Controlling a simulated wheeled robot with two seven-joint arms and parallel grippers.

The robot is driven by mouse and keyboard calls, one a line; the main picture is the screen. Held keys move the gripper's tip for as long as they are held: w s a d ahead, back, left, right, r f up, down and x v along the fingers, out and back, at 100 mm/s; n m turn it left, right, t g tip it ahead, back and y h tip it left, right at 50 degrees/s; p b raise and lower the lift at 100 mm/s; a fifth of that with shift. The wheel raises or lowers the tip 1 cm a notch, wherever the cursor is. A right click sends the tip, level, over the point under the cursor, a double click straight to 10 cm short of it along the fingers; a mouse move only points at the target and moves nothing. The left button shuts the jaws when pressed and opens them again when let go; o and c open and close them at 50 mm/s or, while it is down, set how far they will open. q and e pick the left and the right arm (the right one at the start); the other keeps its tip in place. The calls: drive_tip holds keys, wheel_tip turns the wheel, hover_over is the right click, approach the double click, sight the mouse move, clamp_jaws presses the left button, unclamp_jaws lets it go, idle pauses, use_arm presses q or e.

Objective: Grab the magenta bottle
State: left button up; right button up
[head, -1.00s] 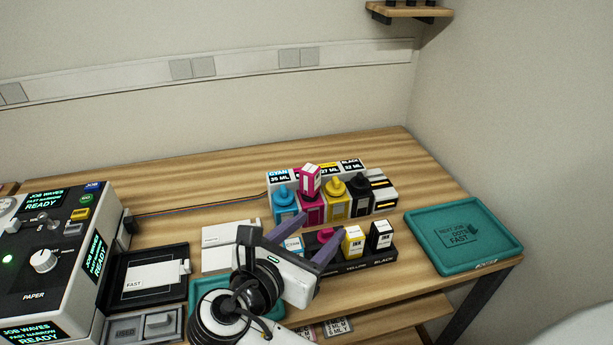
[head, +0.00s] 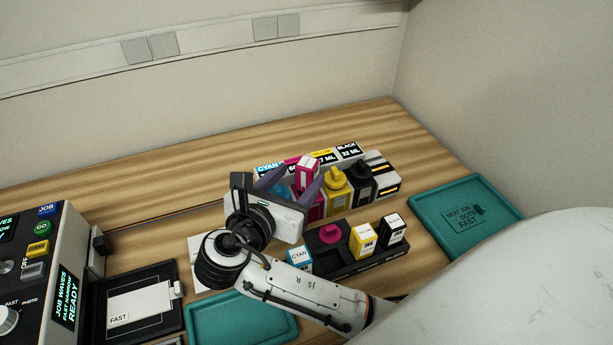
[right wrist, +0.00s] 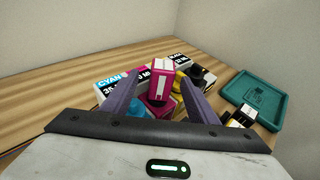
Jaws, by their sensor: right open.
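The magenta bottle (head: 308,170) has a white label and stands on top of the magenta ink tank (head: 316,208) in the row of tanks. It also shows in the right wrist view (right wrist: 161,80), where it stands between and slightly beyond the two purple fingers. My right gripper (head: 296,180) is open, with its fingers reaching toward the bottle from the front left. I cannot tell whether either finger touches it. In the right wrist view the open gripper (right wrist: 160,92) holds nothing. My left gripper is not in view.
Yellow (head: 336,190) and black (head: 361,184) tanks stand right of the magenta one. In front, a black rack (head: 340,257) holds cyan, yellow and black bottles. A teal tray (head: 487,190) lies right, another (head: 215,325) in front. A control machine (head: 42,262) stands left.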

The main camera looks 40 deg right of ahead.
sight(303, 174)
drive_tip(key=x, duration=0.5)
drive_tip(key=shift+s, duration=0.15)
drive_tip(key=shift+r, duration=0.1)
drive_tip(key=c, duration=1.4)
